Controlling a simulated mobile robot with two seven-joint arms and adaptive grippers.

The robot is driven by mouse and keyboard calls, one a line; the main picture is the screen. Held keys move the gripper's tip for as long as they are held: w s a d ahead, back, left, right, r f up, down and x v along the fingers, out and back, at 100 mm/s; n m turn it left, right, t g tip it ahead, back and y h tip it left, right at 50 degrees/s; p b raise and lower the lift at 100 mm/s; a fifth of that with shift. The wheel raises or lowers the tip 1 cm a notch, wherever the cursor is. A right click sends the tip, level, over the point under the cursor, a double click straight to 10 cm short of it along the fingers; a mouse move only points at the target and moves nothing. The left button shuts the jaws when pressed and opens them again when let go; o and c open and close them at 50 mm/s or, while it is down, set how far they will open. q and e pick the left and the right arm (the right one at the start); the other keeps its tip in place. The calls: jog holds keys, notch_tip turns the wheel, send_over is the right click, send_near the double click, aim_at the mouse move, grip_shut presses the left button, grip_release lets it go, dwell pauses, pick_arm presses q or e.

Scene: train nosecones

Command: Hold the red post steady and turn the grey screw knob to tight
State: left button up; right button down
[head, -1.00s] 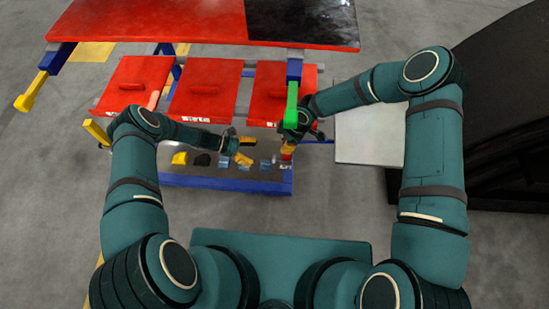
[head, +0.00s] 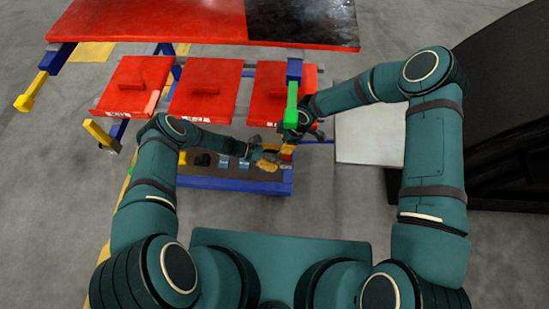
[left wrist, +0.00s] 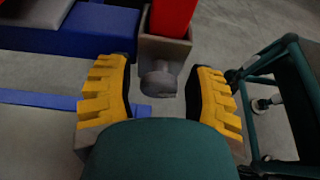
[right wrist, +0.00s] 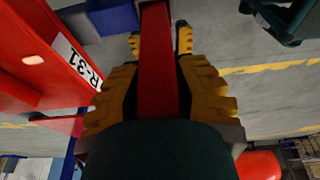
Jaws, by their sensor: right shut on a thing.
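The red post (right wrist: 158,45) runs between the yellow fingers of my right gripper (right wrist: 160,75), which is shut on it. The post's lower end (left wrist: 172,15) stands in a grey socket (left wrist: 164,53) in the left wrist view. The grey screw knob (left wrist: 158,80) sticks out of this socket toward my left gripper (left wrist: 160,92). My left gripper is open, with one yellow finger on each side of the knob and a gap to both. In the head view my left gripper (head: 268,162) is close to my right gripper (head: 290,145), which hides much of the post.
Red panels (head: 205,90) with a raised red table (head: 200,22) behind them stand on a blue frame. A shelf with a blue front rail (head: 225,185) holds several small parts. A white board (head: 370,135) lies to the right. Open floor is in front.

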pick_arm(q)
grip_shut()
jog(key=shift+m, duration=0.3)
jog(key=m+t, duration=0.2)
jog(key=shift+s+m, duration=0.15)
jog(key=shift+m, duration=0.15)
jog(key=m+t+h, duration=0.1)
jog(key=m+t, duration=0.1)
jog(key=m, duration=0.1)
jog(key=shift+f, duration=0.1)
jog(key=m+t+h, duration=0.1)
jog(key=m, duration=0.2)
jog(key=shift+m+t, duration=0.3)
jog(key=shift+t, duration=0.1)
jog(key=shift+m+t+h, duration=0.5)
jog(key=shift+m+h, duration=0.1)
jog(key=shift+m, duration=1.1)
